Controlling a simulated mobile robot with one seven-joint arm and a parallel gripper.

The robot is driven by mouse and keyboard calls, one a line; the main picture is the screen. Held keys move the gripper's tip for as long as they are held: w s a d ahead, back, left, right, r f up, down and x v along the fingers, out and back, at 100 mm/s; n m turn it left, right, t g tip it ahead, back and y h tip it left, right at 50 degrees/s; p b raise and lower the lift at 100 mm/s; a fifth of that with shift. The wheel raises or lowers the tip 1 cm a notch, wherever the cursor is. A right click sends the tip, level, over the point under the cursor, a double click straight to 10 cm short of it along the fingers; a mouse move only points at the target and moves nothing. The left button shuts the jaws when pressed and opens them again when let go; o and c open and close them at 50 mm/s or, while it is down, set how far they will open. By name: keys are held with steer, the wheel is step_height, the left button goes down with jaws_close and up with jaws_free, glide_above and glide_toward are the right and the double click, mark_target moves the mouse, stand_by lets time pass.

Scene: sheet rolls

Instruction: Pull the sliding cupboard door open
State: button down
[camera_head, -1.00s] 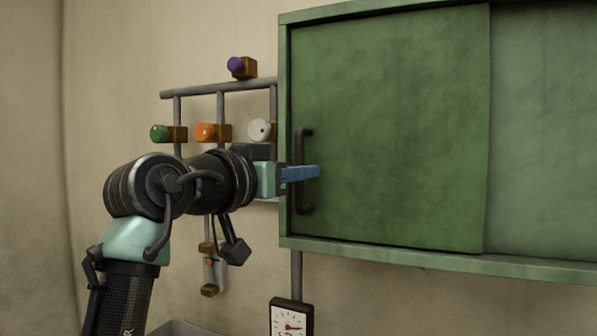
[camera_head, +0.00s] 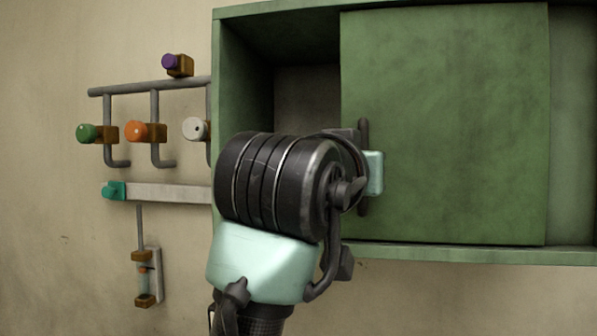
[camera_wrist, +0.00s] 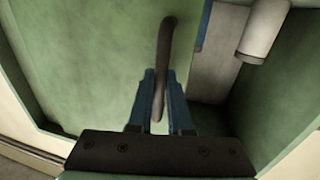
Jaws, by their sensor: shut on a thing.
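The green sliding cupboard door (camera_head: 455,110) stands partly open, with a dark gap into the cupboard on its left side. Its dark vertical bar handle (camera_head: 364,208) is near the door's left edge, partly hidden by my arm. In the wrist view, the handle (camera_wrist: 165,55) runs between the two blue fingers of my gripper (camera_wrist: 161,95), which is shut on it. In the head view my wrist hides the fingers. The green cupboard frame (camera_head: 222,60) surrounds the door on the wall.
Inside the cupboard, a pale cylinder (camera_wrist: 263,32) shows in the wrist view. On the wall to the left are pipes with green (camera_head: 88,134), orange (camera_head: 136,132), white (camera_head: 195,129) and purple (camera_head: 170,62) knobs, and a teal-ended bar (camera_head: 160,192).

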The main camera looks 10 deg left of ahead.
mark_target(422, 166)
steer(key=d, duration=0.7)
steer(key=shift+s+d, duration=0.15)
steer(key=shift+d, duration=0.1)
steer(key=c, duration=0.8)
jaws_free()
steer(key=shift+c, duration=0.2)
steer(key=shift+a, duration=0.1)
steer(key=b+v, duration=0.4)
steer(key=v, duration=0.9)
